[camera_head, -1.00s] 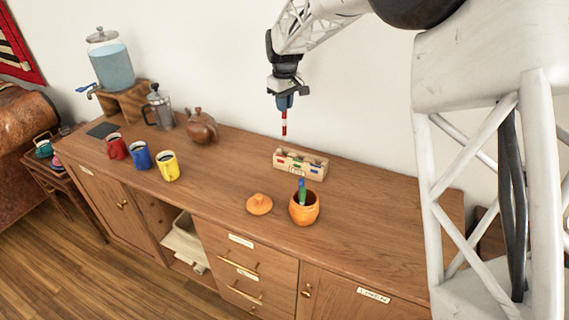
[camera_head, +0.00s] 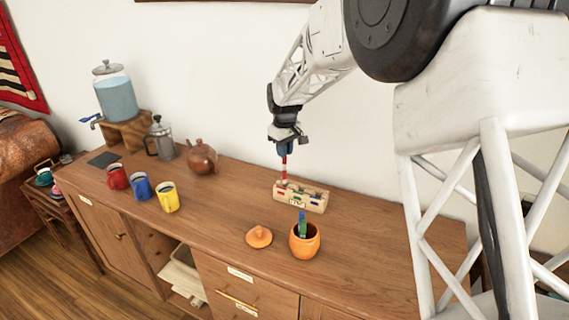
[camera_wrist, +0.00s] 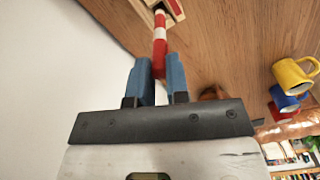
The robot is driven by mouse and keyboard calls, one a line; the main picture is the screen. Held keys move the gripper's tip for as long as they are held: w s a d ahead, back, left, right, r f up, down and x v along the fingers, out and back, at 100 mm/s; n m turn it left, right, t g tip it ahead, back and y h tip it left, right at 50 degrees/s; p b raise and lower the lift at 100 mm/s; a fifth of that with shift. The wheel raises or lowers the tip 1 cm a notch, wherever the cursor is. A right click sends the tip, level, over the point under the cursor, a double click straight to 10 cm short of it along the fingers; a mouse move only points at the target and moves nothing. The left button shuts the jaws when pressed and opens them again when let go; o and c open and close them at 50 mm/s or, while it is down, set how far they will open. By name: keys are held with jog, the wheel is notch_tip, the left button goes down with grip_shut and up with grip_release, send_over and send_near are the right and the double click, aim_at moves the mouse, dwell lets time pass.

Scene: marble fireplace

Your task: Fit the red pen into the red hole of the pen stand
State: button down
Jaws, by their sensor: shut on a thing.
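The red pen (camera_head: 284,168) has red and white bands and hangs close to upright below my gripper (camera_head: 285,151). My gripper is shut on its upper end; the wrist view shows the pen (camera_wrist: 159,42) between the blue fingers. The light wooden pen stand (camera_head: 313,206) has red, green and blue marks along it and stands near the wall. The pen's lower end is at the stand's left end, by the red mark. In the wrist view it meets the stand (camera_wrist: 146,14) beside a dark opening. I cannot tell whether the tip is inside the hole.
An orange pot (camera_head: 304,246) holding green and blue pens stands in front of the stand, with its orange lid (camera_head: 259,237) beside it. Yellow (camera_head: 168,197), blue (camera_head: 140,186) and red (camera_head: 117,177) mugs and a brown teapot (camera_head: 202,157) are left. The counter between is clear.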

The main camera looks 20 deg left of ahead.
aim_at(284, 163)
jog(key=shift+f, duration=2.55)
jog(key=c, duration=1.1)
grip_release()
notch_tip(284, 163, up, 12)
jog(key=shift+r, duration=0.1)
